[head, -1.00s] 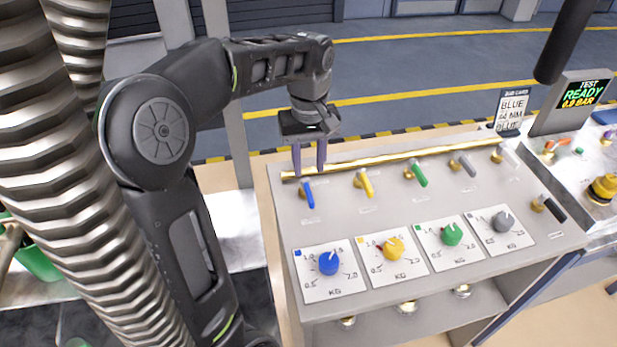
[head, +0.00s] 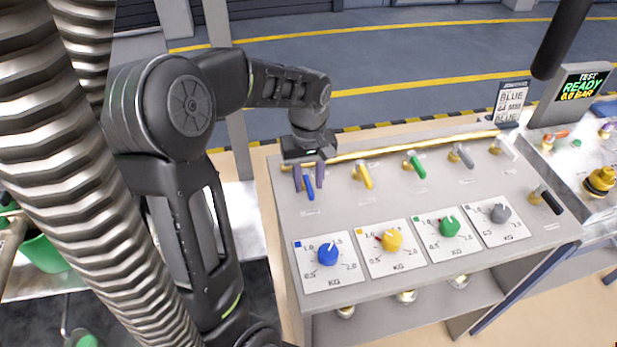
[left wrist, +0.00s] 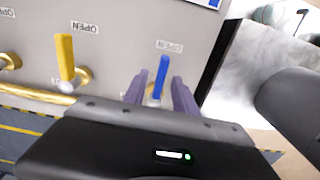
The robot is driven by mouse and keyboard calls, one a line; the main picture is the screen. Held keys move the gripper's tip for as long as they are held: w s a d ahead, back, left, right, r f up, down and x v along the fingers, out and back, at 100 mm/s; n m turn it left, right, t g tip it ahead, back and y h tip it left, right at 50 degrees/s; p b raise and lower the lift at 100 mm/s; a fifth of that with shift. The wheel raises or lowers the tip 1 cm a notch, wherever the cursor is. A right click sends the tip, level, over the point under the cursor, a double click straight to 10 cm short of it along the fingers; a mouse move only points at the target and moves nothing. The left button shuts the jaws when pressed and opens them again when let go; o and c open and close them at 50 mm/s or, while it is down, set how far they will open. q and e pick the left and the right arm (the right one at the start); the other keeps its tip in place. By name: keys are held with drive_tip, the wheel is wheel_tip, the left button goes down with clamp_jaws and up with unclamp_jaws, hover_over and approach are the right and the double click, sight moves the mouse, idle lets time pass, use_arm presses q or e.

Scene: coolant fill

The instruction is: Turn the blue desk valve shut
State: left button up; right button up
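The blue desk valve's lever (head: 308,187) is at the left end of a row of coloured valves on the grey desk. The lever also shows in the left wrist view (left wrist: 162,76), close to a label reading OPEN. My left gripper (head: 309,178) is pointed down at this valve. Its two purple fingers stand apart, one on each side of the blue lever, also in the left wrist view (left wrist: 161,92). I cannot tell whether either finger touches it. The valve's base is partly hidden between the fingers. My right gripper is not in view.
A blue dial (head: 327,254) and other dials lie nearer the front. A screen (head: 582,87) reads READY.

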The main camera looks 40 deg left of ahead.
use_arm(q)
clamp_jaws()
idle(0.3)
idle(1.1)
